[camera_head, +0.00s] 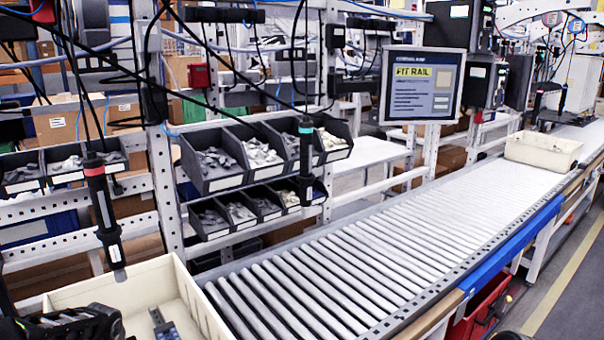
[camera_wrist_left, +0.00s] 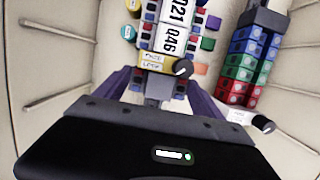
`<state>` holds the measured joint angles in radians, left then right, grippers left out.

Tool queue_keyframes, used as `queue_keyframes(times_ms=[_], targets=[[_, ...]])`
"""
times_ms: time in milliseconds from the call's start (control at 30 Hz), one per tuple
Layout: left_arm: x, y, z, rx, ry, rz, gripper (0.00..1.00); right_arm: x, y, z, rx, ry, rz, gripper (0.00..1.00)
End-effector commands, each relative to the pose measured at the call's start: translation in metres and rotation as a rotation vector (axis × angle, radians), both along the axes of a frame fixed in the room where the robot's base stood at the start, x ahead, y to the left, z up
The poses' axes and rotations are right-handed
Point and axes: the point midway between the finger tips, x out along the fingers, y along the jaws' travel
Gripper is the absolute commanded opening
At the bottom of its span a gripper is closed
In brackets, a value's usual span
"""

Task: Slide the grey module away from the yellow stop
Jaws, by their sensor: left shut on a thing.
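My left gripper (camera_head: 62,326) is low over the cream tote at the lower left. In the left wrist view its fingers (camera_wrist_left: 162,92) are shut on a grey module (camera_wrist_left: 157,85), mostly hidden between them. The yellow stop (camera_wrist_left: 167,63) sits just beyond it, with a dark knob at its right side. Beyond the stop are white number labels (camera_wrist_left: 170,25) with coloured tabs on both sides. The rail's end (camera_head: 163,325) shows in the tote in the head view. My right gripper is not in view.
The cream tote (camera_head: 190,297) has walls close around the gripper. A second rail with blue, green and red blocks (camera_wrist_left: 247,65) lies to its right. Two hanging screwdrivers (camera_head: 103,205) (camera_head: 306,165) are near. The roller conveyor (camera_head: 350,255) is clear up to another tote (camera_head: 543,150).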

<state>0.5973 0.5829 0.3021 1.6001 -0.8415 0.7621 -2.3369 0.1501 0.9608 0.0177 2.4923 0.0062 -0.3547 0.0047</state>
Motion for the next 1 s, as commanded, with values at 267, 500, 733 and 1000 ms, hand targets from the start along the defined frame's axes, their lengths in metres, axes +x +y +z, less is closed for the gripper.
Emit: queue_keyframes(times_ms=[267,500,733,1000], targets=[[0.0,0.0,0.0,0.0,0.0,0.0,0.5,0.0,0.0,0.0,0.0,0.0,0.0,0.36],[0.0,0.0,0.0,0.0,0.0,0.0,0.37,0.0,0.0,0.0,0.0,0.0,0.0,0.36],[-0.004,-0.004,0.0,0.0,0.001,-0.001,0.37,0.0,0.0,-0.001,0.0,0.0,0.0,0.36],[-0.013,-0.011,0.0,0.0,0.001,-0.001,0.37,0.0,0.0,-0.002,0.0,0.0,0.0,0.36]])
